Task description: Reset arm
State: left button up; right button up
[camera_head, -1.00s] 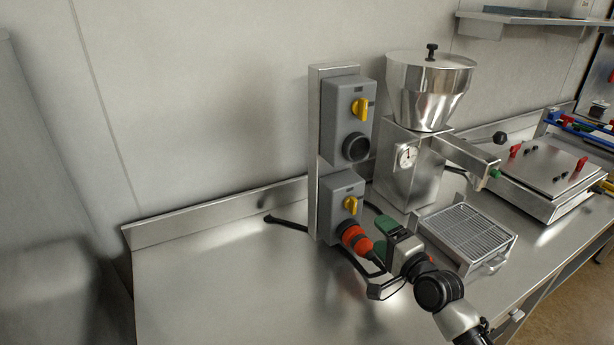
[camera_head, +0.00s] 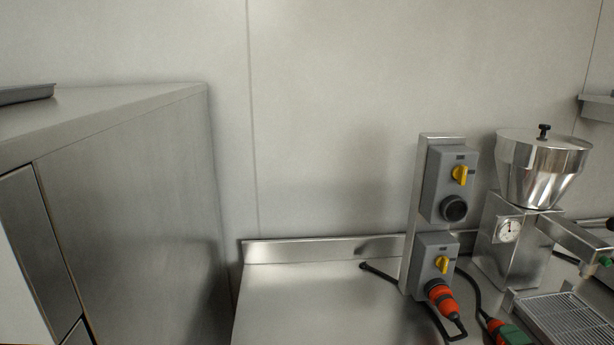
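Neither of my grippers nor my arms shows in the head view now. A steel post with two grey socket boxes stands on the counter right of centre. The upper box (camera_head: 449,184) has a yellow knob and a dark round socket. The lower box (camera_head: 433,265) has a yellow knob and an orange-red plug (camera_head: 440,294) at its socket. A green and orange connector (camera_head: 507,331) shows at the bottom edge, partly cut off.
A steel funnel machine (camera_head: 540,168) with a gauge stands at the right, with a slatted tray (camera_head: 566,318) before it. A tall steel cabinet (camera_head: 135,215) fills the left.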

jog(key=s+a+f+n+g+y, duration=0.2)
jog(key=s+a+f+n+g, duration=0.5)
jog(key=s+a+f+n, duration=0.5)
jog(key=s+a+n+g+h, duration=0.2)
jog(key=s+n+g, duration=0.15)
jog(key=s, duration=0.35)
jog(key=s+a+n+g+h, duration=0.1)
jog(key=s+a+n+g, duration=0.2)
jog(key=s, duration=0.4)
notch_tip(320, 180, down, 26)
jog(key=s+g, duration=0.1)
jog(key=g, duration=0.1)
pick_arm(q)
jog(key=shift+w, duration=0.15)
pick_arm(e)
jog(key=s+d+f+g, duration=0.1)
jog(key=s+d+f, duration=0.2)
jog(key=s+f, duration=1.3)
jog(key=shift+s+f+h, duration=0.2)
jog(key=shift+f+h, duration=0.05)
jog(key=shift+h, duration=0.05)
